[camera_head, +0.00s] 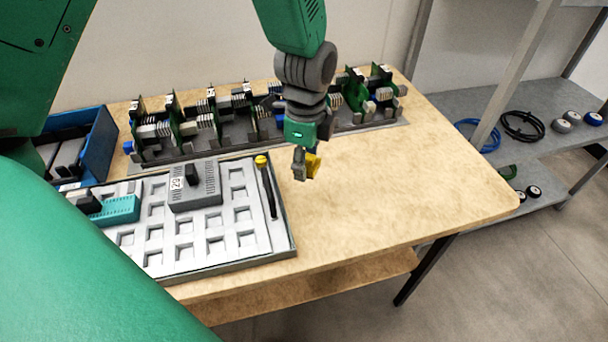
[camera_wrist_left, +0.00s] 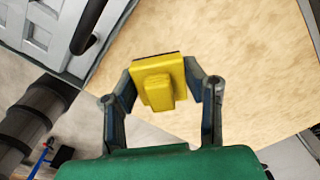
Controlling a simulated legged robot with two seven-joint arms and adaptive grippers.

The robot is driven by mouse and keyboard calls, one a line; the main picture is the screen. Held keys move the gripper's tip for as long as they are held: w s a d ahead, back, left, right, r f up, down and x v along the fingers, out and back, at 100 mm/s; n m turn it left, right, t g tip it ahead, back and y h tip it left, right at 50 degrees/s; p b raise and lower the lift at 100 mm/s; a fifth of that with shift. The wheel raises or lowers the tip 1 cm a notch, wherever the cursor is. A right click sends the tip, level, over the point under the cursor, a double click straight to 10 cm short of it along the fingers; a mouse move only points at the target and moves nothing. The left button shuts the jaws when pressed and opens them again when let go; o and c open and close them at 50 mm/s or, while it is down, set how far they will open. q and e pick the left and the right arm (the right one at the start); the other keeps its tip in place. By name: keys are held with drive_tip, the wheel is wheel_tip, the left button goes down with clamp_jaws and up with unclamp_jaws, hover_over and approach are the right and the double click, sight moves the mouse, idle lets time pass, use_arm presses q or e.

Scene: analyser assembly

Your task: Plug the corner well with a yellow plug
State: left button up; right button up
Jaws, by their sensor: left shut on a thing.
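My left gripper (camera_head: 306,163) is shut on a yellow plug (camera_head: 314,167) and holds it above the table, to the right of the tray. In the left wrist view the yellow plug (camera_wrist_left: 158,88) sits between the two fingers of my left gripper (camera_wrist_left: 160,78). The grey tray (camera_head: 285,235) has a grid of square wells, several of them visible and empty. Its left part is hidden behind a large green shape. My right gripper is not in view.
A grey module (camera_head: 195,190), a teal part (camera_head: 120,210) and a yellow-topped black tool (camera_head: 269,192) lie in the tray. Green circuit boards (camera_head: 175,128) stand in a row behind. A blue bin (camera_head: 95,150) is at the left. The table's right side (camera_head: 420,170) is clear.

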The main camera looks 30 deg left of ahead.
use_arm(q)
drive_tip(key=r, duration=0.1)
drive_tip(key=d+r, duration=0.1)
drive_tip(key=shift+r, duration=0.3)
drive_tip(key=shift+a+f, duration=0.1)
drive_tip(key=shift+a, duration=0.55)
drive_tip(key=shift+d+p, duration=0.55)
